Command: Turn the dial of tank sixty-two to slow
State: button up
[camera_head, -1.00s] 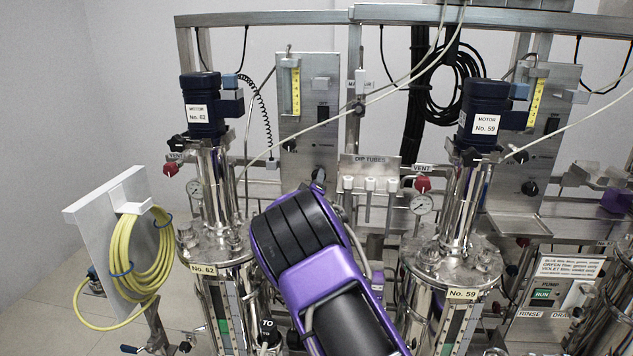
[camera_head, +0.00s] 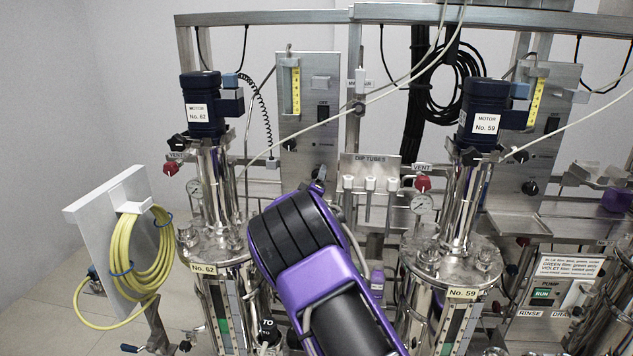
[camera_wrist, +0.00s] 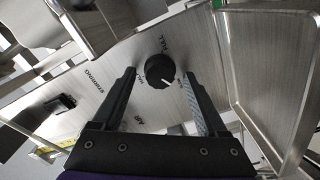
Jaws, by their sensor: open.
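The mark points to the lower right. My gripper (camera_wrist: 161,78) is open, its two fingers either side of the dial in the picture; contact cannot be told. In the head view, a black dial (camera_head: 289,145) is low on the panel (camera_head: 308,75) behind tank 62 (camera_head: 215,250). My purple arm hides the gripper there.
In the wrist view, "STIRRING", "AIR" and a black switch (camera_wrist: 55,104) are on the panel, with a metal frame (camera_wrist: 275,90) at right. In the head view, motor 62 (camera_head: 203,105) and a thin pale hose (camera_head: 330,118) are near the panel. Tank 59 (camera_head: 450,265) stands right.

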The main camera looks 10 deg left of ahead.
jog(key=s, duration=1.7)
jog(key=shift+s+a+b, duration=0.2)
jog(key=shift+a+b, duration=0.1)
jog(key=shift+b, duration=0.1)
jog(key=shift+r, duration=0.1)
